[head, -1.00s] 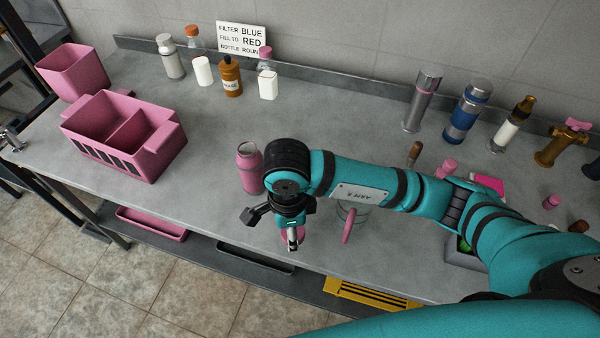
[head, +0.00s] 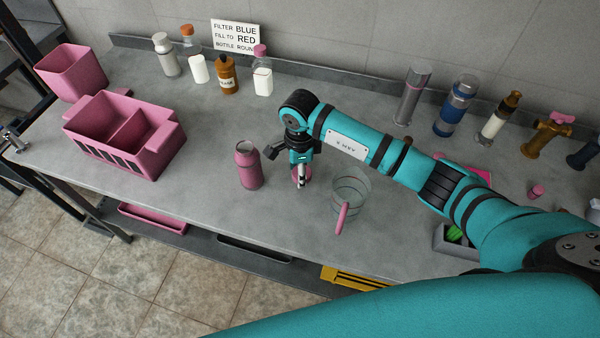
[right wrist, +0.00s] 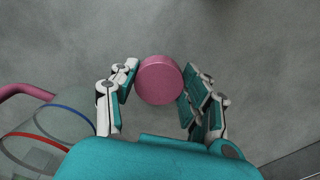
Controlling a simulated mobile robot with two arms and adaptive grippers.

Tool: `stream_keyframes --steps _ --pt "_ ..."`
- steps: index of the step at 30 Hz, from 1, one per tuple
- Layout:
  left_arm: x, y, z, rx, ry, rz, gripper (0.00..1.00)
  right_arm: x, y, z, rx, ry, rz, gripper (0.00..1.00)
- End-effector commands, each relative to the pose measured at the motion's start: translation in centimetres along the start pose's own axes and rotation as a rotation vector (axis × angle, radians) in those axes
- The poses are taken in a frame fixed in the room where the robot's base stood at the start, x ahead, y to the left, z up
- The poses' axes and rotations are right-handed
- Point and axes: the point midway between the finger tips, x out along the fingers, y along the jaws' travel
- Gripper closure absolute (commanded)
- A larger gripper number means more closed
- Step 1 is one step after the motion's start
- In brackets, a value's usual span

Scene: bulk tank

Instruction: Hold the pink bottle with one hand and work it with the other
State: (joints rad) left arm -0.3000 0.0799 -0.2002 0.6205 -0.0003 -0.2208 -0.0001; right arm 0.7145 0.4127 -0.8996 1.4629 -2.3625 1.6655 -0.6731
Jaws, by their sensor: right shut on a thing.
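The pink bottle (head: 249,168) stands upright on the grey counter in the head view, with a greyish top and no gripper on it. My right gripper (head: 301,182) is just to its right, pointing down and apart from it. It is shut on a round pink cap (right wrist: 159,80), seen between the fingers in the right wrist view. In the head view the cap is mostly hidden behind the fingers, and I cannot tell if it touches the counter. My left gripper is not in view.
A clear jug (head: 350,187) with a pink handle stands right of my right gripper. A pink divided caddy (head: 160,158) and a pink bin (head: 72,72) are at left. Several bottles and a sign (head: 236,36) line the back. The counter between caddy and pink bottle is clear.

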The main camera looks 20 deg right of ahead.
Motion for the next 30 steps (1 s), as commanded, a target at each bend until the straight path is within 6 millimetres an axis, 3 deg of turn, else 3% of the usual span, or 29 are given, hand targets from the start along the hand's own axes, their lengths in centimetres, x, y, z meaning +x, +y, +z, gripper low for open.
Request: stream_keyframes --steps 5,16,17,18,22,30 --pt "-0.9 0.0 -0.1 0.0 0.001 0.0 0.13 1.9 0.1 0.1 0.001 -0.001 0.003 0.92" --pt "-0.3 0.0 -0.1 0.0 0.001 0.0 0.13 2.6 0.1 0.0 0.0 0.0 0.001 0.92" --pt "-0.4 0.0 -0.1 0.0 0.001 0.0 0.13 2.5 0.1 0.0 0.0 0.0 0.001 0.51" --pt "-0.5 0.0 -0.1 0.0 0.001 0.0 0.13 2.4 0.1 0.0 0.0 0.0 0.001 0.46" --pt "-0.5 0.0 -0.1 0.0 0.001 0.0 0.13 2.4 0.1 0.0 0.0 0.0 0.001 0.3" --pt "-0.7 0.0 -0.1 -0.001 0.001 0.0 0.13 2.2 0.1 0.0 0.0 0.0 0.001 0.3"
